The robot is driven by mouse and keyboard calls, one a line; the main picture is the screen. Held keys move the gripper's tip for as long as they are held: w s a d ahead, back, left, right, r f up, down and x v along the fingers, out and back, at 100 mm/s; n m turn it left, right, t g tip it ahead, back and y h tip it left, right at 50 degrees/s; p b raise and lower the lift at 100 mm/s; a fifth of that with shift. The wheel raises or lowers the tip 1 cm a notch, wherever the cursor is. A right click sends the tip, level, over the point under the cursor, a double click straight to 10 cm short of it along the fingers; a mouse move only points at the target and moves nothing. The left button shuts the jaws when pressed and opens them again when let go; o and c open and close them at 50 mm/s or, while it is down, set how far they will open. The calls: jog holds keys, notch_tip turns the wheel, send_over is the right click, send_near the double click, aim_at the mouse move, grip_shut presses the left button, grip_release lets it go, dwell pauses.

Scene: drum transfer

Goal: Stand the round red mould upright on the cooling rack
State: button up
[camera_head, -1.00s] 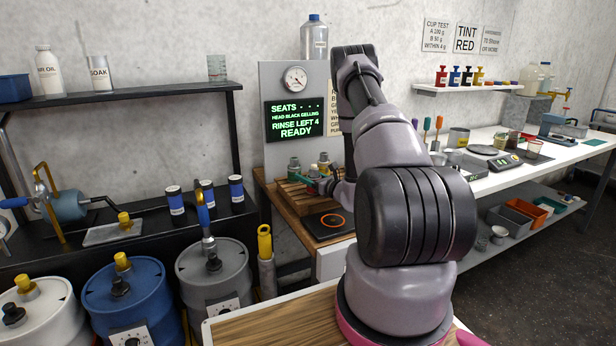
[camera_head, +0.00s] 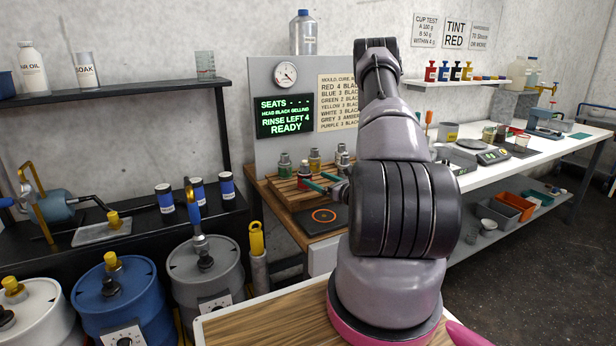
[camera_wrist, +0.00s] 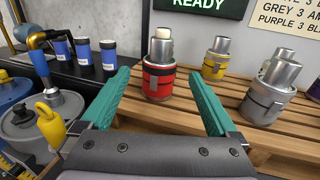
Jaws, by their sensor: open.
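The round red mould (camera_wrist: 158,82) stands upright on a slatted wooden rack (camera_wrist: 160,115) in the wrist view. It has a metal upper part and a pale cap. My gripper (camera_wrist: 158,74) is open, with one green finger to the left of the mould and one to the right. Gaps show between the fingers and the mould. In the head view, the red mould (camera_head: 304,181) is small near the gripper fingers (camera_head: 318,182), at the front of the rack (camera_head: 283,190). My arm hides part of the rack's right side there.
A yellow mould (camera_wrist: 216,60) and grey moulds (camera_wrist: 268,98) stand on the rack to the right. A black pad with an orange ring (camera_head: 323,216) lies in front of the rack. Drums (camera_head: 205,275) stand to the left. A signboard (camera_head: 285,115) rises behind.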

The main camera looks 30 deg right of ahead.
jog(key=shift+s+d, duration=0.2)
jog(key=shift+s, duration=0.3)
jog(key=shift+s+r, duration=0.1)
jog(key=shift+s, duration=0.1)
jog(key=a+r+n+g+y, duration=0.2)
jog(key=a+r+n+y, duration=0.3)
jog(key=a+r, duration=0.25)
jog(key=s+a+r+n+g+y, duration=0.2)
jog(key=s+a+r+n+g, duration=0.35)
jog(key=a+r, duration=0.25)
jog(key=s+a+r+n+g+y, duration=0.2)
jog(key=s+a+r+n+g, duration=0.35)
jog(key=a+r+n, duration=0.2)
jog(key=s+a+r+n+g+h, duration=0.25)
jog(key=s+r+n+h, duration=0.3)
jog(key=s, duration=0.45)
jog(key=s+d+r+n+t+h, duration=0.5)
jog(key=r+h, duration=0.1)
jog(key=shift+s+d+r+h, duration=0.2)
jog(key=shift+d+r+h, duration=0.1)
jog(key=shift+r+h, duration=0.05)
